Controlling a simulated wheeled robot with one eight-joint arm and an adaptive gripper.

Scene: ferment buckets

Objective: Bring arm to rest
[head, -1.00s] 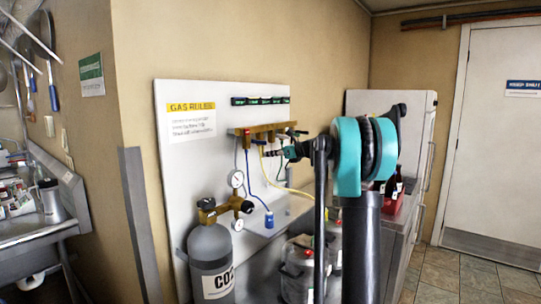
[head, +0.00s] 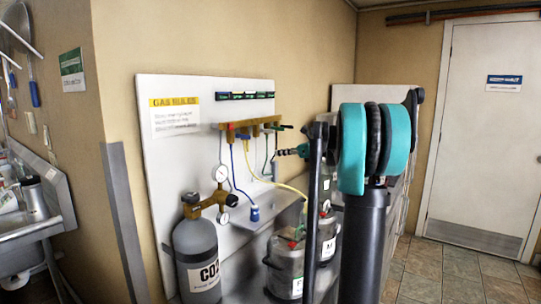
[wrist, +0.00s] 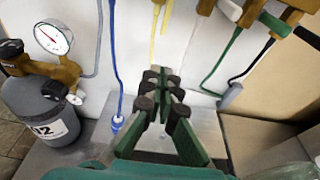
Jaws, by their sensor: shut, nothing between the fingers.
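My gripper (wrist: 165,92) is in the middle of the wrist view, with its dark fingertips drawn together and nothing held between them. In the head view my gripper (head: 284,152) shows small in front of the white gas board, left of my teal and black arm joints. My arm is bent, and its joints and upright links cover the middle right of the head view. In the wrist view the fingers point toward the board, between a blue hose (wrist: 114,60) and a green hose (wrist: 222,60). I see no contact with either.
A white gas board (head: 170,160) carries a brass manifold (head: 252,125), gauges and hoses. A grey CO2 cylinder (head: 196,250) and steel kegs (head: 287,262) stand below. A sink (head: 45,215) is at left. Tiled floor (head: 460,275) is clear by the white door (head: 485,130).

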